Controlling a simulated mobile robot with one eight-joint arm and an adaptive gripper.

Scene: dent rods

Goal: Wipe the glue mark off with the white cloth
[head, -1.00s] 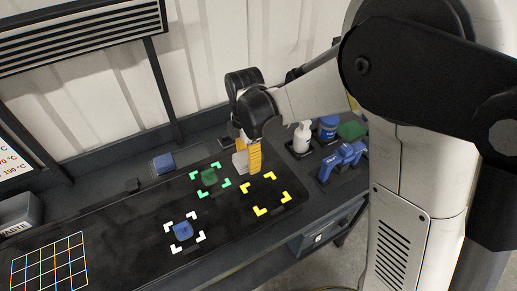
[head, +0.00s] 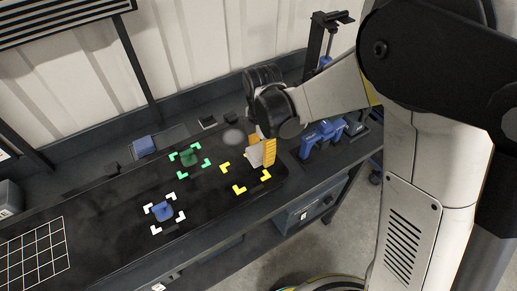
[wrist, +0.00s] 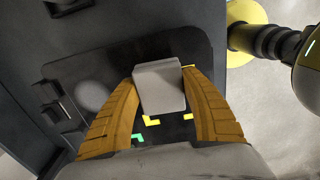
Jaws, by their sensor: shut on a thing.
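My gripper (head: 262,151) (wrist: 160,80) has orange fingers pointing down over the right end of the dark mat (head: 110,235). It is shut on the white cloth (head: 254,156), a folded pale block that also shows between the fingers in the wrist view (wrist: 158,92). I cannot tell whether the cloth touches the mat. A pale grey round smear, seemingly the glue mark (head: 233,137), lies left of and behind my gripper. It shows left of the fingers in the wrist view (wrist: 90,95), apart from the cloth.
Yellow corner marks (head: 239,189) lie in front of my gripper. A green block (head: 189,157) sits inside green corners, and a blue block (head: 162,211) inside white corners. Blue tools (head: 322,135) stand to the right. A coloured grid (head: 35,255) is at far left.

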